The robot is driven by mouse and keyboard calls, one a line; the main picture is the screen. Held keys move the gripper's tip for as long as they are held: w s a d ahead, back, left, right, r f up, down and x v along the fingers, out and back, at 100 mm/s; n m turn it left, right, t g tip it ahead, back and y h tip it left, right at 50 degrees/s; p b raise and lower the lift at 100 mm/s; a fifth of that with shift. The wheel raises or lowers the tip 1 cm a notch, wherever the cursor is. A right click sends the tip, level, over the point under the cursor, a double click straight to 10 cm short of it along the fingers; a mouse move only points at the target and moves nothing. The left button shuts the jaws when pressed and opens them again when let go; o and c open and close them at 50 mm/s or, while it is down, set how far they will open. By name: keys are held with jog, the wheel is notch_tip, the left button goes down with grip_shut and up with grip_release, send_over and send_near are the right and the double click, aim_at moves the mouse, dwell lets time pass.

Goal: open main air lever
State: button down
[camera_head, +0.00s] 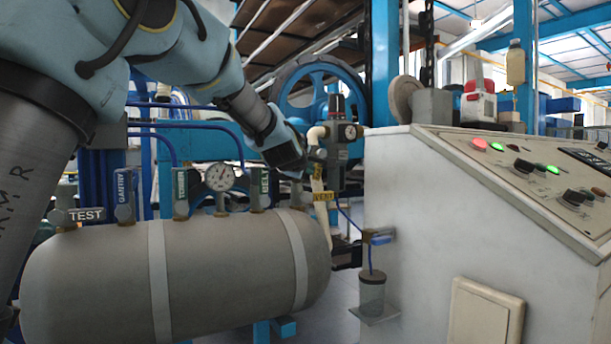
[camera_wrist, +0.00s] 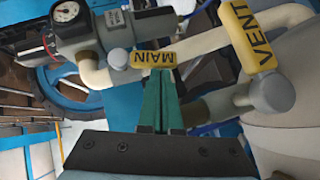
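The main air lever (camera_wrist: 153,59) is a small yellow handle marked MAIN, on a round grey pivot beside the cream pipe in the wrist view. In the head view it is too small and crowded to make out surely. My gripper (camera_wrist: 164,72) has its two green fingers close together, with no clear gap between them. Their tips are right at the lever's edge, near its right end; I cannot tell whether they touch it. In the head view the dark end of my arm is beside the pipework, and the fingertips are not clear.
A yellow VENT lever (camera_wrist: 250,38) is close on the right; it also shows in the head view (camera_head: 323,196). A regulator with a gauge (camera_head: 338,130) is beside the pipe. The grey air tank (camera_head: 190,265) with several valves lies below my arm. A control console (camera_head: 420,190) stands right.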

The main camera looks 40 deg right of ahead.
jog(key=d+f+b, duration=0.1)
jog(key=b, duration=0.3)
jog(key=shift+f+n+h, duration=0.25)
jog(key=shift+n+h, duration=0.15)
jog(key=shift+s+d+r+b, duration=0.1)
jog(key=shift+d+b, duration=0.05)
jog(key=shift+b, duration=0.3)
jog(key=shift+s, duration=0.1)
jog(key=v, duration=1)
jog(key=shift+s+a, duration=0.2)
jog(key=shift+a, duration=0.15)
